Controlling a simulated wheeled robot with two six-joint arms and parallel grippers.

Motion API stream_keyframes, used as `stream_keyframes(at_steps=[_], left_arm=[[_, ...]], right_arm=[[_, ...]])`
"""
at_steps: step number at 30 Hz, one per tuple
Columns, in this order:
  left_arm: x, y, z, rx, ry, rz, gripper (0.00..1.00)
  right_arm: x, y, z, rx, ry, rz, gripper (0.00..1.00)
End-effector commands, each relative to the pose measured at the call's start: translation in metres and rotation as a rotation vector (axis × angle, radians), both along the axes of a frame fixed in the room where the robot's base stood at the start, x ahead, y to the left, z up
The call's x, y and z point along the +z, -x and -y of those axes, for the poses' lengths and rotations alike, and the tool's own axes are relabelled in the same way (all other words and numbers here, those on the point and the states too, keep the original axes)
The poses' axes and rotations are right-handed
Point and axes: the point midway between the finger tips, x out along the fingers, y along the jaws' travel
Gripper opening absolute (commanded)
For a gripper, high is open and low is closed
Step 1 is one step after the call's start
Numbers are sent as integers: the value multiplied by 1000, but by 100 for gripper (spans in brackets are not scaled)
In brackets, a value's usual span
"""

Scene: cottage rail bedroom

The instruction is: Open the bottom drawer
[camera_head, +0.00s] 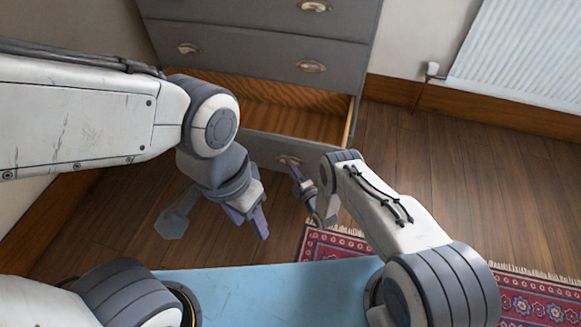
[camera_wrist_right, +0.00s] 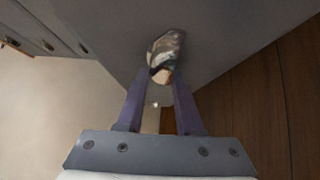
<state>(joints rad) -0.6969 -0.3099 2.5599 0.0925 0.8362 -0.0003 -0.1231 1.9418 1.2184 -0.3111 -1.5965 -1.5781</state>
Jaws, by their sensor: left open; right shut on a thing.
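The bottom drawer (camera_head: 308,122) of the grey dresser stands pulled out, and its bare wooden inside shows in the head view. Its grey front (camera_head: 262,146) faces me. My right gripper (camera_head: 290,166) is at the drawer front, shut on the metal cup handle. In the right wrist view the handle (camera_wrist_right: 165,52) sits at the fingertips of the right gripper (camera_wrist_right: 160,82). My left gripper (camera_head: 250,222) is open and empty, above the floor to the left of the right gripper. The left end of the drawer is partly hidden by my left arm.
The grey dresser (camera_head: 265,50) has closed drawers with cup handles above the open one. A red patterned rug (camera_head: 530,300) lies on the wooden floor at lower right. A white radiator (camera_head: 520,50) is on the right wall. The floor right of the drawer is clear.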

Motion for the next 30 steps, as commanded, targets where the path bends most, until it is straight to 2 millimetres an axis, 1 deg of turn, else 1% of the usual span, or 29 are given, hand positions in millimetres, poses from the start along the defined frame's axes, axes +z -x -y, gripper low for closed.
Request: stream_keyframes(at_steps=[1,2,3,13,17,20,25,30], left_arm=[[-1,0,0,0,0,0,50],[-1,0,0,0,0,0,50],[-1,0,0,0,0,0,50],[0,0,0,0,0,0,50],[4,0,0,0,0,0,50],[12,0,0,0,0,0,50],[27,0,0,0,0,0,50],[37,0,0,0,0,0,50]], right_arm=[[-9,6,-2,8,5,-27,0],[-9,6,-2,8,5,-27,43],[-9,6,-2,8,4,-26,57],[-5,3,-2,5,3,-14,57],[-3,8,1,4,3,-14,57],[-1,20,7,2,3,-16,57],[-1,53,22,2,2,-19,57],[-2,80,35,1,2,-18,57]])
